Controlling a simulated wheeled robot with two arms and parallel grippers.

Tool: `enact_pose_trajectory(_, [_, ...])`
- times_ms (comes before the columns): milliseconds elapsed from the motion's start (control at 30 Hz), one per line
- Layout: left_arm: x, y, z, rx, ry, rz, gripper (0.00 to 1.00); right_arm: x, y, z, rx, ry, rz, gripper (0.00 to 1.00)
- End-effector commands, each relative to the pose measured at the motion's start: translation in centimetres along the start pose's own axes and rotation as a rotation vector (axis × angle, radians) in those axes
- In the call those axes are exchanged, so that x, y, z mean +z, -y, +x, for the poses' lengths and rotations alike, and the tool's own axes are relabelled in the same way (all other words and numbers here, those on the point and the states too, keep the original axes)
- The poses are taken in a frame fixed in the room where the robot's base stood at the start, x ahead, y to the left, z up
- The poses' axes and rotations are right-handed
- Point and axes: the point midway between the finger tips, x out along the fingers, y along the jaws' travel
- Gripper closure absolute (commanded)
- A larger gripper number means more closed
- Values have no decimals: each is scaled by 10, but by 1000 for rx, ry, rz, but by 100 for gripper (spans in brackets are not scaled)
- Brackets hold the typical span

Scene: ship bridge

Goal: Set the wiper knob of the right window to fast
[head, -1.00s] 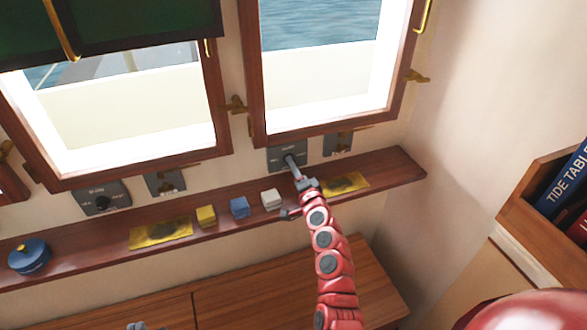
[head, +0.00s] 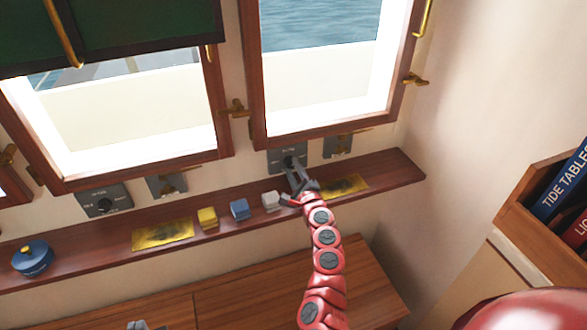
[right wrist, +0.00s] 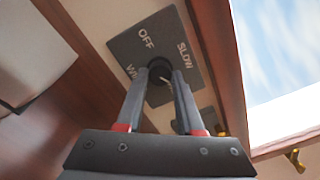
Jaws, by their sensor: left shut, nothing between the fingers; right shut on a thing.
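The right window's wiper panel (head: 274,158) is a dark grey plate on the wall below the right window. Its black round knob (right wrist: 158,68) shows between my right fingertips in the right wrist view. I cannot tell where the knob's pointer stands. My right gripper (head: 293,167) is shut on the knob; its fingertips also show in the right wrist view (right wrist: 161,74).
Another wiper panel (head: 104,200) sits under the left window. A bookcase (head: 520,200) stands at the right.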

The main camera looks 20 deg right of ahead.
Motion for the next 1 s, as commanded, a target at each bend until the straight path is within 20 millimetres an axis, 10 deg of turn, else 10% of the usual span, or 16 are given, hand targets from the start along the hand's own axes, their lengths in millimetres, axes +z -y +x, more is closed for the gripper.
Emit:
enact_pose_trajectory(933, [-1, 0, 6, 0, 0, 0, 100, -1, 0, 0, 1, -8, 209, 100])
enact_pose_trajectory(967, [-1, 0, 6, 0, 0, 0, 100, -1, 0, 0, 1, -8, 209, 62])
enact_pose_trajectory(1000, [-1, 0, 6, 0, 0, 0, 100, -1, 0, 0, 1, -8, 209, 55])
